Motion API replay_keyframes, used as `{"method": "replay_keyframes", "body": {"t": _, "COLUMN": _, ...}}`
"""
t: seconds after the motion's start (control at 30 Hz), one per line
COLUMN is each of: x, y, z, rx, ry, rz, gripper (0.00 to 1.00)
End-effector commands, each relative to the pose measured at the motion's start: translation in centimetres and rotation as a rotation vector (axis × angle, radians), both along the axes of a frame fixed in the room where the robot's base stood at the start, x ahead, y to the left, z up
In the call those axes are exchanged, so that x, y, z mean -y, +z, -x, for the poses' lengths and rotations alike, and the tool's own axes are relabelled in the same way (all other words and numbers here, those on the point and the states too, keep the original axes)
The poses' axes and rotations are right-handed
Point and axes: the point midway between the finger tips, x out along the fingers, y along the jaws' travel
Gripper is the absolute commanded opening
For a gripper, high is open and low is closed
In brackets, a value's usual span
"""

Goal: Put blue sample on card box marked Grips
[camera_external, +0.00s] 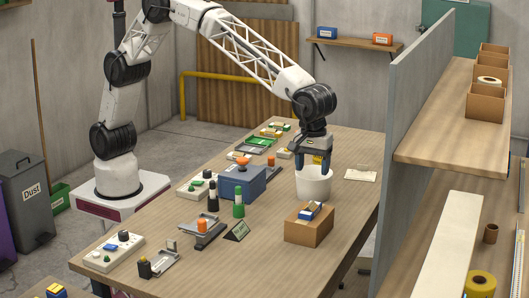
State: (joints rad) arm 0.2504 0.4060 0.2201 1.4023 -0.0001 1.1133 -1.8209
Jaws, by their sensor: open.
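A brown card box (308,229) stands near the right edge of the workbench. A small blue and white block (310,211), which looks like the blue sample, lies on top of the box. No marking can be read on the box at this size. My gripper (317,168) is open, with its blue fingers pointing down at the mouth of a white round tub (314,186). The tub stands behind the card box. My gripper is above and behind the box, apart from the blue block.
A blue machine (237,183) stands left of the tub, with a green bottle (238,204) in front. A small dark sign (237,231) stands left of the card box. A grey partition (408,110) rises along the right. The bench front is mostly clear.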

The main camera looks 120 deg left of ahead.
Motion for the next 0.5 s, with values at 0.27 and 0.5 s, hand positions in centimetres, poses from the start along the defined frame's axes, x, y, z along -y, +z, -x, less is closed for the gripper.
{"method": "replay_keyframes", "body": {"t": 0.27, "x": -0.4, "y": 0.6, "z": 0.5, "rx": 0.003, "ry": -0.014, "rz": 0.001, "gripper": 0.67}}
{"method": "replay_keyframes", "body": {"t": 0.5, "x": -2.4, "y": 3.0, "z": 3.3, "rx": 0.016, "ry": -0.098, "rz": 0.004, "gripper": 0.67}}
